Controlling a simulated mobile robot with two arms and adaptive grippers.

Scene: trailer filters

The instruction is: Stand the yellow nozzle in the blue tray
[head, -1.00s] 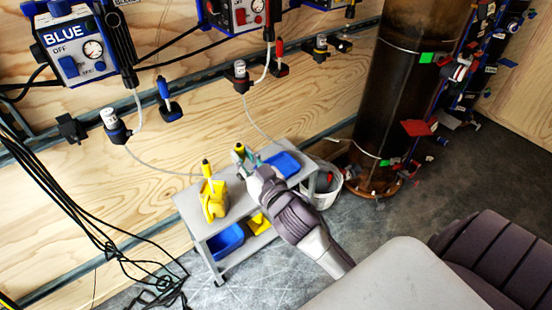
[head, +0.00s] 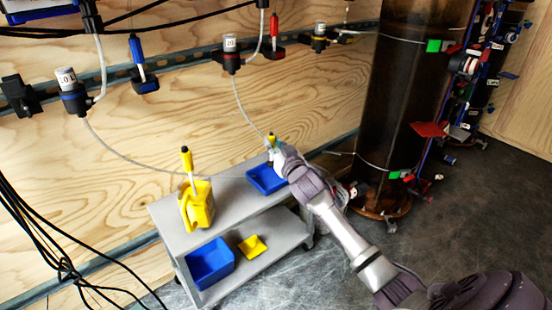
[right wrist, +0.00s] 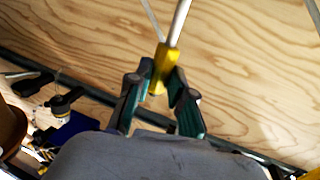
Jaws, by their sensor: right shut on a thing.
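My right gripper (head: 273,148) is shut on a yellow nozzle (right wrist: 163,66), which shows upright with its thin metal tube in the right wrist view. In the head view only its small yellow top (head: 271,137) shows above the fingers. The gripper is at the blue tray (head: 258,184) on the cart's top shelf and covers part of its right side. I cannot tell whether the nozzle touches the tray. My left gripper is not in view.
The grey cart (head: 235,205) also carries a yellow holder (head: 198,208) with another yellow-topped nozzle (head: 187,160) standing in it. A blue bin (head: 209,263) and a small yellow tray (head: 252,246) are on the lower shelf. A large dark cylinder (head: 410,100) stands at right.

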